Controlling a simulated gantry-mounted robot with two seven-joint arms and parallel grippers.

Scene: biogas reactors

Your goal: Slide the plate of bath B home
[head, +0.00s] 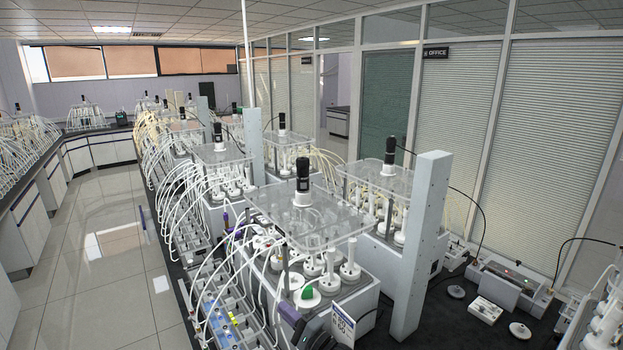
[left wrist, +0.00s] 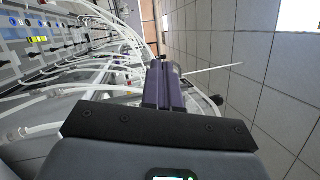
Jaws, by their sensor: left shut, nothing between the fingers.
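The nearest bath (head: 350,285) is a white box with several white-capped bottles, one with a green part (head: 308,293). Above it lies a clear plate (head: 345,212) with a black stirrer motor (head: 302,172) standing upright on it. I cannot read a letter B on any bath. A small label card (head: 342,323) stands at the front of this bath. My left gripper (head: 286,312) is low at the bath's near left corner, below the plate. In the left wrist view its purple fingers (left wrist: 164,82) are shut together and empty. I cannot tell whether they touch anything. My right gripper is out of view.
White tubes (head: 205,262) arch from the bottles to a row of small units (head: 222,322) on the left. A tall grey post (head: 418,245) stands right of the bath. More baths with clear plates stand behind. Dark bench top (head: 450,325) shows at right, with instruments (head: 508,285).

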